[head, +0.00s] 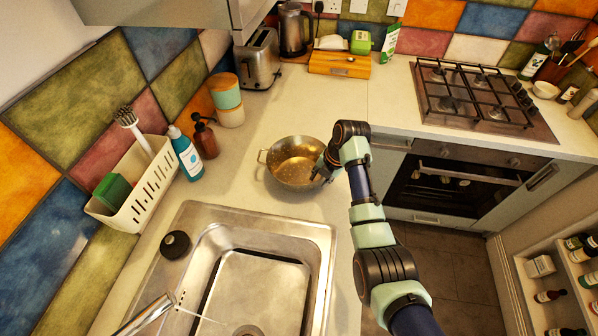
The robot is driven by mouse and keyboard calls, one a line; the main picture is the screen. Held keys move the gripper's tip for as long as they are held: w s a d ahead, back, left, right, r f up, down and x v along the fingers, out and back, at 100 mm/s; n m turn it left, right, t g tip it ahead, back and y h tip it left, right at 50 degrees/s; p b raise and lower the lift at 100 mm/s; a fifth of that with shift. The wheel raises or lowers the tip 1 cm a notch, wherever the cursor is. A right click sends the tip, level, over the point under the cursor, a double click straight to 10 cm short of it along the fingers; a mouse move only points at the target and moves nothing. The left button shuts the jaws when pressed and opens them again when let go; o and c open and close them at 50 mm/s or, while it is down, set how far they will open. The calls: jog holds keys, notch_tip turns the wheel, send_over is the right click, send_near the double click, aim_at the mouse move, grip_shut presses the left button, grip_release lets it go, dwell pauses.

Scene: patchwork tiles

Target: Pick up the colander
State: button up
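The colander (292,171) is a round metal bowl standing upright on the counter, just behind the sink. A loop handle shows on its left side. My gripper (322,173) is at the colander's right rim, where the other handle would be. The arm comes in from the lower right, and the dark gripper covers that part of the rim. The fingers are small and dark, so I cannot tell whether they are open or shut on the rim.
The sink (322,237) with a running tap lies in front. A white caddy (133,215), a teal bottle (186,155) and a brown bottle (205,140) stand left. A toaster (258,62) and wooden box (340,66) stand behind. Counter around the colander is clear.

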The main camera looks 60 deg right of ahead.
grip_shut()
jog(key=shift+r, duration=0.1)
dwell(0.3)
notch_tip(320, 180, up, 20)
jog(key=p, duration=0.6)
